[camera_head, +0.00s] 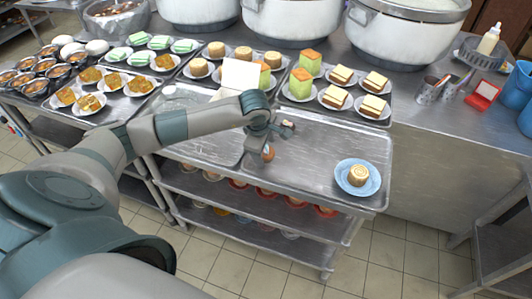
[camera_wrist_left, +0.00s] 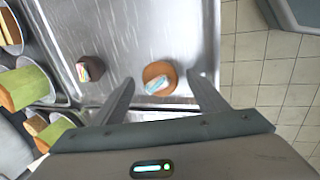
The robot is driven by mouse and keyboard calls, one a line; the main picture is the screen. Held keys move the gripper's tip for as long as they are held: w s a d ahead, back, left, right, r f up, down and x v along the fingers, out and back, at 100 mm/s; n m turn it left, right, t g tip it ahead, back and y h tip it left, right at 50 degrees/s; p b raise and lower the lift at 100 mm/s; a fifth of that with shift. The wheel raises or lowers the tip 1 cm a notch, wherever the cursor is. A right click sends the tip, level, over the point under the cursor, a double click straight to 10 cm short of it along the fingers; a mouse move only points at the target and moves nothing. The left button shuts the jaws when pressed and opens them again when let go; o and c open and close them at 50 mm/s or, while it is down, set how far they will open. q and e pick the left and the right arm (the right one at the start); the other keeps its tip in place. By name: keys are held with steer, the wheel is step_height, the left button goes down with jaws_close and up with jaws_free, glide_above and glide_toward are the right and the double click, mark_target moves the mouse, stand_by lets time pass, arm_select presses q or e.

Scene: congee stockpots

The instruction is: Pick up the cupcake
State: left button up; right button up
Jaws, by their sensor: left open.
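An orange-brown cupcake (camera_head: 268,153) with a pale pastel top sits on the metal tray (camera_head: 315,165), partly hidden by my left gripper. It also shows in the left wrist view (camera_wrist_left: 158,72). A darker brown cupcake (camera_wrist_left: 91,69) sits to its left there and shows behind the gripper in the head view (camera_head: 288,125). My left gripper (camera_head: 260,146) is open and points down at the tray. In the left wrist view its fingers (camera_wrist_left: 160,80) stand on either side of the orange-brown cupcake. I cannot tell whether they touch it. My right gripper is not in view.
A blue plate (camera_head: 343,184) with a rolled cake (camera_head: 358,175) stands at the tray's right end. Trays of plated cakes line the back, with large pots (camera_head: 405,35) behind. The tray between the cupcakes and the blue plate is clear.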

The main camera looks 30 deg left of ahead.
mark_target(268, 147)
arm_select(q)
steer(key=c, duration=1.2)
steer(key=shift+o, duration=0.2)
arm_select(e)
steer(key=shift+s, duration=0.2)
